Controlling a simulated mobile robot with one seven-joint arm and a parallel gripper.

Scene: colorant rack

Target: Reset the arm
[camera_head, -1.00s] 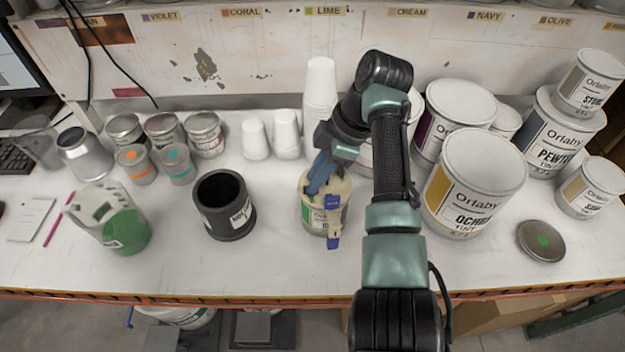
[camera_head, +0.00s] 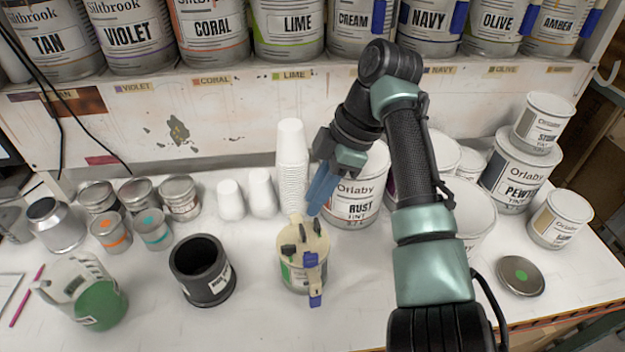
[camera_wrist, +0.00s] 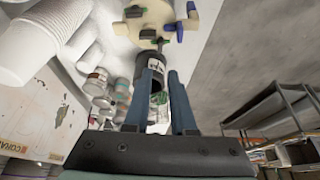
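My gripper (camera_head: 320,196) hangs above the bench in the head view, with its blue fingers pointing down. It is just up and to the right of a cream-topped can (camera_head: 303,243) with blue and dark clips, apart from it as far as I can tell. In the wrist view my gripper (camera_wrist: 164,72) shows two blue fingers with a gap between them and nothing held. The cream lid (camera_wrist: 150,18) is beyond the fingertips there.
A stack of white cups (camera_head: 292,165) and the Rust can (camera_head: 352,200) stand close behind my gripper. A black cup (camera_head: 203,287) is front left. More Orlaby cans (camera_head: 515,172) crowd the right. Shelved cans (camera_head: 210,28) line the back. The front middle bench is clear.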

